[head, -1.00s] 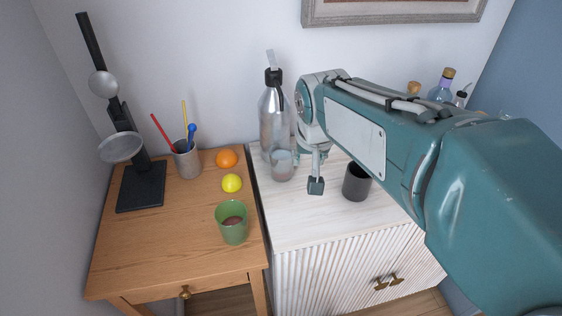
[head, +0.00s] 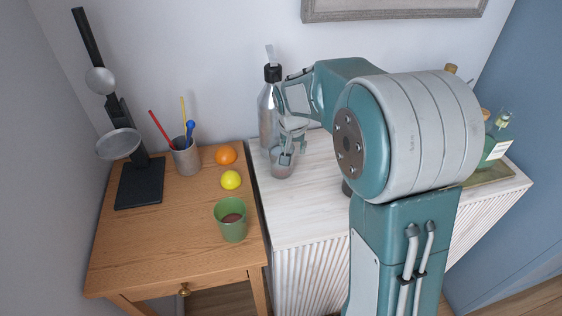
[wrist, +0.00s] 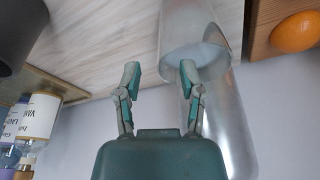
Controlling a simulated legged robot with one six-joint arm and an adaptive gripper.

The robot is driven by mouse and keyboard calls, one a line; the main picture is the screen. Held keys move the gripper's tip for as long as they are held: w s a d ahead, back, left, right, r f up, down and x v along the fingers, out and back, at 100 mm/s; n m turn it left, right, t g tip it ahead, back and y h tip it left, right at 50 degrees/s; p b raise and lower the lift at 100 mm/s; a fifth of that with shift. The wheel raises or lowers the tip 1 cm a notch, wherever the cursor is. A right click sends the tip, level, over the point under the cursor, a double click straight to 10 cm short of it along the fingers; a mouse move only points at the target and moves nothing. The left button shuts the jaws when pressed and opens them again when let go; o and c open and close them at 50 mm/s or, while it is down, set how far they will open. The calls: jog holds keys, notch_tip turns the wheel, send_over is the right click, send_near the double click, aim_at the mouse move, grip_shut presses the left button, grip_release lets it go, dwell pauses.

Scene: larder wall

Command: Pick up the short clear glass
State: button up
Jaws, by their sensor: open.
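The short clear glass (head: 281,172) stands upright on the white cabinet top, just in front of the tall bottle. My gripper (head: 288,154) is at its rim, with a fingertip overlapping the glass. In the wrist view the glass (wrist: 192,25) is right of centre at the top. My gripper (wrist: 160,72) is open there; its right fingertip overlaps the glass's rim, and its left fingertip is clear of the glass. I cannot tell whether the right finger is inside the glass or only in front of it. Nothing is held.
The tall clear bottle (head: 268,115) with a black collar stands close behind the glass. A dark cup (wrist: 14,35) is mostly hidden by my arm in the head view. A wooden table at left holds a green cup (head: 231,222), an orange (head: 226,155) and a lemon (head: 230,180).

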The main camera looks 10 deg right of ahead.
jog(key=x, duration=0.6)
jog(key=shift+w+a+f, duration=0.1)
jog(key=shift+w+f, duration=0.15)
grip_shut()
